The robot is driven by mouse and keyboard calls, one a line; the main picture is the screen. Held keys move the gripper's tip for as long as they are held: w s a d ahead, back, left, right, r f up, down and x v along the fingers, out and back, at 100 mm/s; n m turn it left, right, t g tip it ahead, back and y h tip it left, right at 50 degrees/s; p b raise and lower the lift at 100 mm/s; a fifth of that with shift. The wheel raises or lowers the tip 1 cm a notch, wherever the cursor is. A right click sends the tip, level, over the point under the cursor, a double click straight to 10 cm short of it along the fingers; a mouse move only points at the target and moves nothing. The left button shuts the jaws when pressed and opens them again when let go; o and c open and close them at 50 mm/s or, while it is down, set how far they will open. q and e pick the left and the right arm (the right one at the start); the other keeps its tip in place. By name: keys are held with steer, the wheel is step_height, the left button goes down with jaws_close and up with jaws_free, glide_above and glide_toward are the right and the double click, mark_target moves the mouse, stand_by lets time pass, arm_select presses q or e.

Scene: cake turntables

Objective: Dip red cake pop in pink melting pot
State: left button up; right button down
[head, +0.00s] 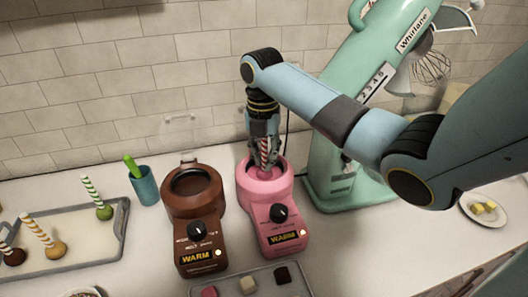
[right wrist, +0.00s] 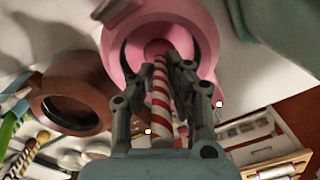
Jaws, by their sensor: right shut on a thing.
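The pink melting pot (head: 283,222) stands on the counter, its round well at the back. My right gripper (head: 265,152) points down over that well, shut on the red-and-white striped stick of the red cake pop (head: 265,146). In the right wrist view the striped stick (right wrist: 160,100) runs between the fingers (right wrist: 160,75) toward the opening of the pink pot (right wrist: 205,40). The cake pop's ball end is at or inside the well; how deep it sits I cannot tell. My left gripper is not in view.
A brown melting pot (head: 192,222) stands close left of the pink one. A green mixer (head: 345,120) stands close right. A tray (head: 121,222) with other cake pops is at left, beside a teal cup (head: 145,187). Another tray (head: 233,271) with small blocks lies in front.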

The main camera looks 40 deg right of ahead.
mark_target(264, 143)
steer(key=shift+r+p, duration=0.9)
steer(key=shift+r, duration=1.05)
